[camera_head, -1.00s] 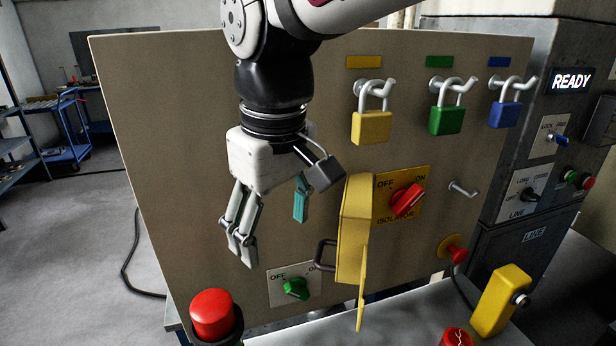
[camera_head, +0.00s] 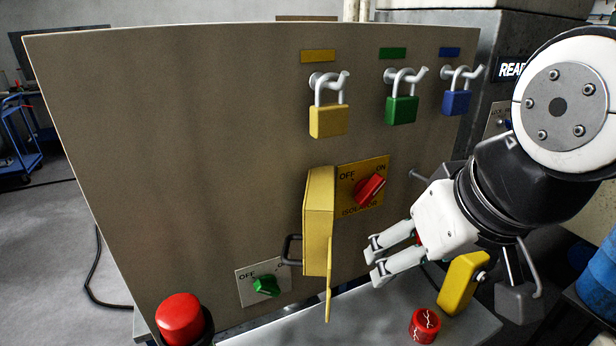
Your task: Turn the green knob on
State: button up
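The green knob (camera_head: 265,285) is on a pale plate (camera_head: 246,295) low on the beige panel (camera_head: 180,150). OFF shows at the plate's upper left; the ON label is mostly hidden behind a dark handle. The knob is small, and I cannot tell clearly which label it points to. My gripper (camera_head: 372,262) is to the right of the knob and well apart from it, in front of the panel's lower right. Its fingers point left and appear open, with nothing held.
A yellow hinged cover (camera_head: 318,220) with a dark handle (camera_head: 292,250) juts out between knob and gripper. A red isolator knob (camera_head: 369,188) points towards ON. A red button (camera_head: 180,318) stands left of the green knob. Padlocks hang above, including a yellow one (camera_head: 328,120).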

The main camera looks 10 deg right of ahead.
aim_at(267, 286)
jog(key=k+j, duration=0.35)
jog(key=k+j+z, duration=0.35)
jog(key=k, duration=0.15)
jog(key=k+j+z, duration=0.3)
jog(key=k, duration=0.2)
jog(key=l, duration=0.1)
